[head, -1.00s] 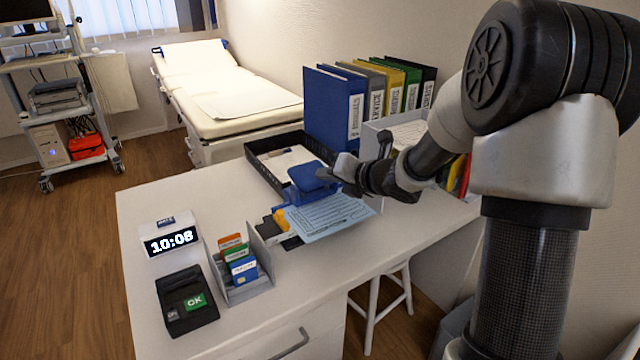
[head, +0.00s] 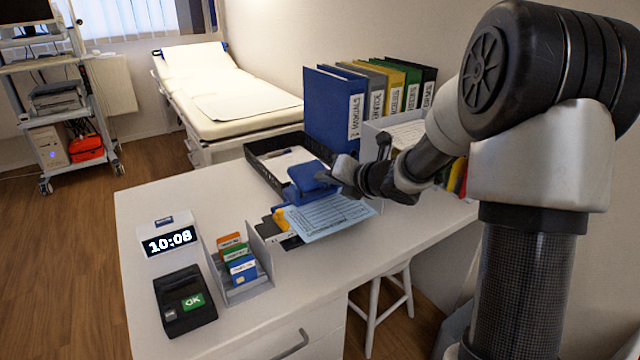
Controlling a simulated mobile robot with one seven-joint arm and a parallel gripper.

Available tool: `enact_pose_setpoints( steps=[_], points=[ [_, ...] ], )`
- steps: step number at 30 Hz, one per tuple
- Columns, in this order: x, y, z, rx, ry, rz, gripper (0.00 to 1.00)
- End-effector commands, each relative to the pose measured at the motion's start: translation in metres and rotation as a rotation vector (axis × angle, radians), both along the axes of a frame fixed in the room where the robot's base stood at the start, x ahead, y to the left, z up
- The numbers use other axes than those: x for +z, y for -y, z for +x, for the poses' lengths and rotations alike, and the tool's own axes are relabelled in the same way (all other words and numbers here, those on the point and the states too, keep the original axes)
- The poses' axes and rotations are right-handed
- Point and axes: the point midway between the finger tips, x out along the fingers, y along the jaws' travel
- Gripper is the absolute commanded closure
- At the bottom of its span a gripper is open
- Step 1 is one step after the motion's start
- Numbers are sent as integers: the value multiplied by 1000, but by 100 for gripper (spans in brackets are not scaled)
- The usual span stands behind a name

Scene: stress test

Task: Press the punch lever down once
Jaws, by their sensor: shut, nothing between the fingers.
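The blue punch lever (head: 310,177) sits on the hole punch on the white desk, in the middle of the head view. A light blue printed sheet (head: 325,217) lies at the front of the punch. My gripper (head: 338,175) is at the right side of the lever, at about its height, with its fingers shut and nothing held. The fingertips overlap the lever's right edge in the picture; I cannot tell whether they touch it. The far side of the punch is hidden.
A black tray (head: 262,160) with papers stands behind the punch. Several binders (head: 335,110) and a grey file holder (head: 372,138) stand at the back right. A card holder (head: 247,288), a clock (head: 168,238) and a card terminal (head: 184,302) are at the left front.

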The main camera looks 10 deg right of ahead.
Motion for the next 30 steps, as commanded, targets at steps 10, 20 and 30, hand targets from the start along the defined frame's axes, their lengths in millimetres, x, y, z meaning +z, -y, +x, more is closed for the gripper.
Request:
enact_pose_setpoints(
  steps=[10,20,30],
  points=[
    [-6,-1,1,1,-2,0,100],
    [-12,-2,2,1,-6,0,100],
    [-19,-4,2,2,-13,-1,100]
  ],
)
